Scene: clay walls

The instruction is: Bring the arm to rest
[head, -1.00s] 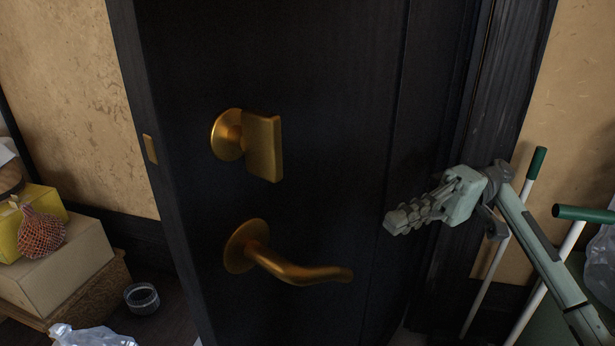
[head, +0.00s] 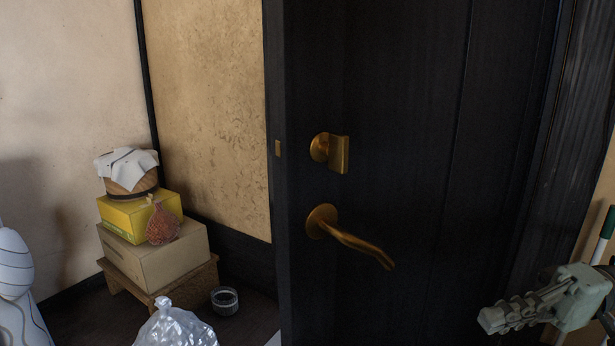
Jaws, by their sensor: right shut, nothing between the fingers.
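My right gripper (head: 507,316) is at the lower right of the head view, shut and empty. It is in front of the dark door (head: 420,90), to the right of and below the brass lever handle (head: 350,240), and apart from it. Most of my right arm is cut off by the right edge of the view. Above the lever is a brass thumb-turn lock (head: 330,151). My left gripper is not in view.
At the left, a cloth-covered tub (head: 128,172), a yellow box (head: 140,215) and a carton (head: 155,252) are stacked on a low wooden stand (head: 160,286). A clear plastic bag (head: 175,326) and a dark cup (head: 224,300) are nearby. Green-topped poles (head: 606,228) stand at right.

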